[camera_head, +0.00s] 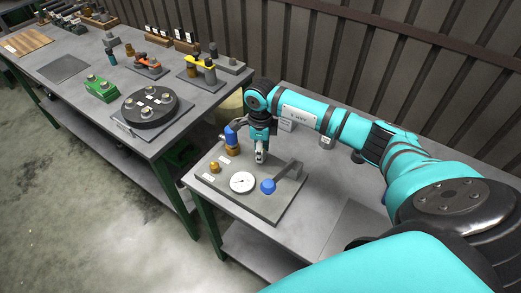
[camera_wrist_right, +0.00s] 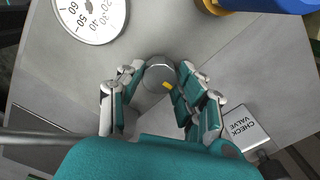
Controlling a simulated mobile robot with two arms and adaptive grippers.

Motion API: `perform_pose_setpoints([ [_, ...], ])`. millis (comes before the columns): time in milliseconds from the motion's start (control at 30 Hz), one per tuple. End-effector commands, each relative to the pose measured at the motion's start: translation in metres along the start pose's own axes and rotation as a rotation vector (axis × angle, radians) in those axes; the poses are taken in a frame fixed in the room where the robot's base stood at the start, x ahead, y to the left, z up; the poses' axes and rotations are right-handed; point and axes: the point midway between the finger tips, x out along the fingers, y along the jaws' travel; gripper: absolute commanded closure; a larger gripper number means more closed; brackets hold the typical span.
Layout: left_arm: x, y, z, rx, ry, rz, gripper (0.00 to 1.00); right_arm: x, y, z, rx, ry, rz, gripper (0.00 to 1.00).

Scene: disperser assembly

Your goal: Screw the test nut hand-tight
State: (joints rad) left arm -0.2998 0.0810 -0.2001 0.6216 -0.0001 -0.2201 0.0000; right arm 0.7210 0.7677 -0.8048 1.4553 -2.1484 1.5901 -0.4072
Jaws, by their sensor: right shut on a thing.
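My right gripper (camera_head: 260,153) points down over the grey test plate (camera_head: 262,212) at its back edge. In the right wrist view, its fingers (camera_wrist_right: 160,88) are closed around a round grey metal piece, which I take to be the test nut (camera_wrist_right: 159,70). In the head view the gripper hides the nut. My left gripper is not in view.
A white dial gauge (camera_head: 243,182) and a blue knob (camera_head: 267,187) with a grey lever are on the plate. A blue-and-brass fitting (camera_head: 231,137) stands left of the gripper. A "CHECK VALVE" label (camera_wrist_right: 248,129) lies close by. Another bench (camera_head: 70,68) holds several parts.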

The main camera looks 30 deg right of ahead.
Motion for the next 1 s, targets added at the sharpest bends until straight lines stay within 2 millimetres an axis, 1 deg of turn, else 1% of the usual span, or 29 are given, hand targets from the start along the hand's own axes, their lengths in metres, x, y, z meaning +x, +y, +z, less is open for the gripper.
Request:
perform_pose_setpoints([
  [267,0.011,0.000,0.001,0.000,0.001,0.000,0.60,0.001,-0.002,0.000,0.148,-0.001,-0.003,0.97],
  [600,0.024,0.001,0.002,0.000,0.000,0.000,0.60,0.000,-0.002,0.000,0.423,-0.002,-0.003,0.97],
  [800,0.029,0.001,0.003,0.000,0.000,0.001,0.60,0.000,-0.002,-0.001,0.555,-0.001,-0.004,0.97],
  [1000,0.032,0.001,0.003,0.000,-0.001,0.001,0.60,-0.001,-0.002,-0.001,0.643,-0.001,-0.003,0.97],
])
